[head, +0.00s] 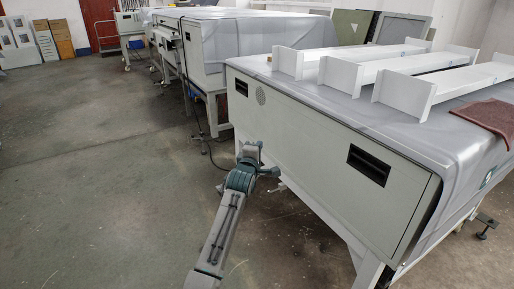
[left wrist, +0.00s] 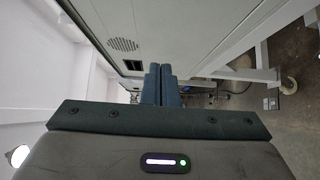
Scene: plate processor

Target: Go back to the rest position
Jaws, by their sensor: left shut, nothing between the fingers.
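My left arm reaches up from the bottom of the head view, and its gripper (head: 249,150) is in front of the near plate processor (head: 300,150). In the left wrist view the two dark blue fingers of my left gripper (left wrist: 159,72) are together with nothing between them. The processor's pale side panel, with a round vent and dark recessed handle, shows past the fingers in that view. My right gripper is not in either view.
White channel-shaped parts (head: 345,75) and a reddish-brown cloth (head: 490,117) lie on the near processor. More covered machines (head: 215,35) stand behind it. Grey concrete floor (head: 90,160) on the left is clear. Panels and boxes (head: 50,40) stand at the far left wall.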

